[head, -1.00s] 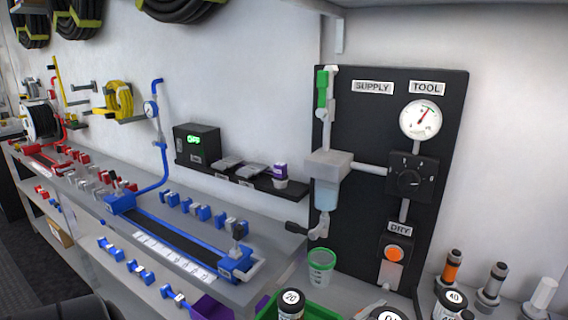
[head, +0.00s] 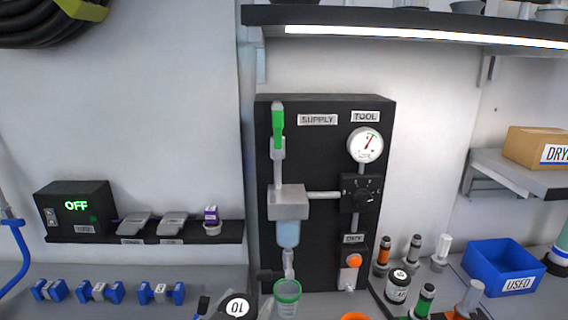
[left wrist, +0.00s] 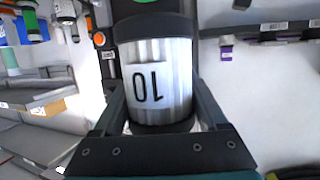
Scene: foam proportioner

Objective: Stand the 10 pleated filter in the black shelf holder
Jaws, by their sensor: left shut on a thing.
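I cannot tell which spot is the filter's holder.
A black panel (head: 330,225) with gauge, dial and clear bowl stands right of the shelf. A green cup (head: 287,294) is below it. Several bottles and posts stand right, by a blue USED bin (head: 502,267). Blue clamps (head: 160,292) line the bench left. A lit shelf overhangs.

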